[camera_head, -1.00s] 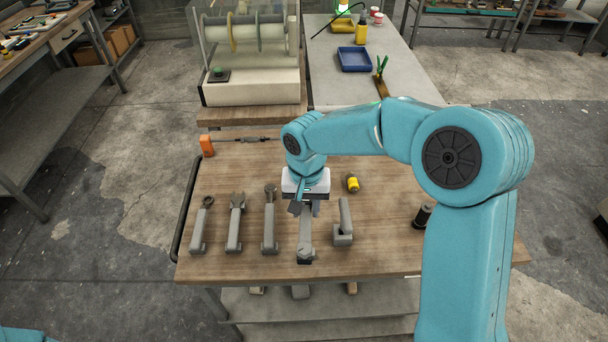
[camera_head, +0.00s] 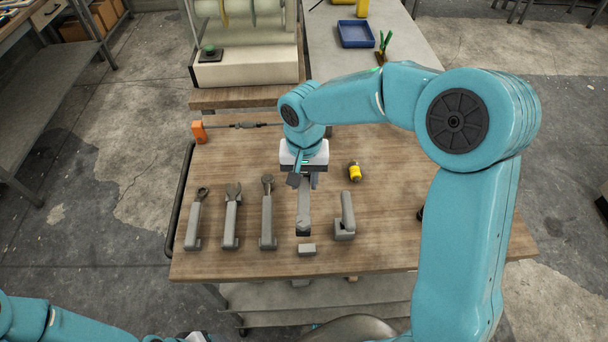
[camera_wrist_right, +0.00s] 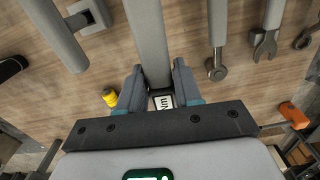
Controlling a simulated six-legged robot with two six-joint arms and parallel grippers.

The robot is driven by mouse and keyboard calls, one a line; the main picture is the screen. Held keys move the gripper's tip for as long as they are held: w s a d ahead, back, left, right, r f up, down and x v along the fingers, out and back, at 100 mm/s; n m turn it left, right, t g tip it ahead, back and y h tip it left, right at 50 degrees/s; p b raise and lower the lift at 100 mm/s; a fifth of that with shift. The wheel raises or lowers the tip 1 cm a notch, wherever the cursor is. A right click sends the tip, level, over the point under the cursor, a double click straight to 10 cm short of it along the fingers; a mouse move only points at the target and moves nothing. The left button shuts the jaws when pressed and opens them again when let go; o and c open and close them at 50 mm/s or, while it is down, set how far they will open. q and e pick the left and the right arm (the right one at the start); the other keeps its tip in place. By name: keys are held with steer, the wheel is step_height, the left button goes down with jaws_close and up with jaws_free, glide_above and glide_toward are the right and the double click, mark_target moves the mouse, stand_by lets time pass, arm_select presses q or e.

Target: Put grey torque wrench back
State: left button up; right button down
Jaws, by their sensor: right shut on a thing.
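The grey torque wrench (camera_head: 303,212) is in my right gripper (camera_head: 306,180), above the front middle of the wooden bench. In the right wrist view the fingers are shut on both sides of the wrench (camera_wrist_right: 148,38), and a white label reading "Nm" shows between them. A small grey block (camera_head: 307,249) lies on the bench just in front of the wrench's near end, with a gap between them in the picture. Part of my left arm shows at the bottom left, but its fingers are not visible.
Several grey tools stand in a row: three wrenches (camera_head: 267,214) to the left, and a grey tool with a block-like base (camera_head: 346,218) close on the right. A yellow object (camera_head: 355,172) lies behind that. An orange-ended tool (camera_head: 199,132) lies at the back left.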

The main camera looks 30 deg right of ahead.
steer(key=shift+f+b, duration=0.6)
step_height(320, 180, down, 6)
steer(key=b, duration=0.5)
steer(key=shift+r, duration=0.15)
steer(key=shift+f+b, duration=1.1)
steer(key=shift+c, duration=1)
jaws_free()
steer(key=shift+r, duration=0.2)
steer(key=shift+r+p, duration=2.15)
steer(key=shift+r, duration=0.7)
